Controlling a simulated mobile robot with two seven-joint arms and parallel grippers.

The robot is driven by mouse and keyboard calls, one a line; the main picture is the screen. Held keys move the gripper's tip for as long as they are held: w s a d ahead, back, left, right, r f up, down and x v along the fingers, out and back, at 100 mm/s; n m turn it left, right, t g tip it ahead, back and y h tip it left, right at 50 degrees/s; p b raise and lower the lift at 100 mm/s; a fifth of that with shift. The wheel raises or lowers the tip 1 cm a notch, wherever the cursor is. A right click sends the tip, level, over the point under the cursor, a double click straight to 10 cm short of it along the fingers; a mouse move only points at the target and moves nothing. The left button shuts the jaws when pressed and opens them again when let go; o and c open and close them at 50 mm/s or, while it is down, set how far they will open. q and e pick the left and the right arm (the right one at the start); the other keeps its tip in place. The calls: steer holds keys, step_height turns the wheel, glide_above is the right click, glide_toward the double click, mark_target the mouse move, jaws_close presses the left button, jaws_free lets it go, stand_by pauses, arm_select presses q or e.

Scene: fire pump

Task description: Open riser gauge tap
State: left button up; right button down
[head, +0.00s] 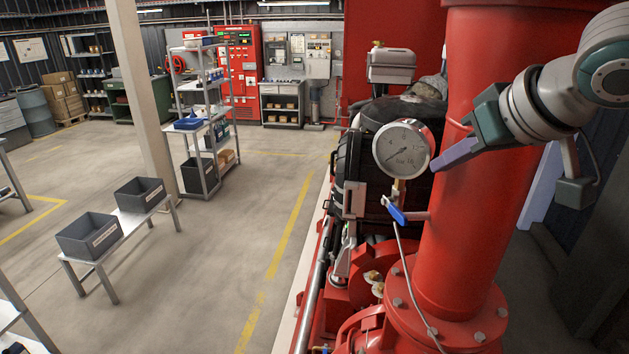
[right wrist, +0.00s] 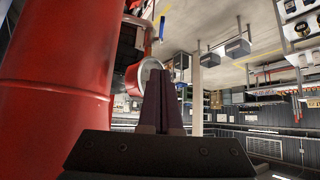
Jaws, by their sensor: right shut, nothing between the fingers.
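The riser gauge (head: 402,148) is a round white dial in a metal case, left of the thick red riser (head: 465,190). In the right wrist view the shut fingers (right wrist: 161,98) overlap the gauge (right wrist: 138,75), and the blue lever (right wrist: 162,28) shows beyond. My left gripper is out of view.
A thin grey cable (head: 405,265) hangs below the tap. The riser's bolted flange (head: 440,315) and red pump parts lie below. A black engine (head: 350,165) stands behind the gauge. Left is open floor with a bench holding grey bins (head: 88,235) and a shelf rack (head: 205,120).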

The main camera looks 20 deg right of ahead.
steer(key=b, duration=0.8)
glide_above(395, 208)
steer(key=s, duration=0.3)
step_height(395, 208, down, 8)
steer(key=shift+w+a+f, duration=0.1)
steer(key=shift+f+b, duration=0.95)
steer(key=shift+b, duration=0.15)
steer(key=shift+f+b, duration=0.5)
steer(key=shift+b, duration=0.1)
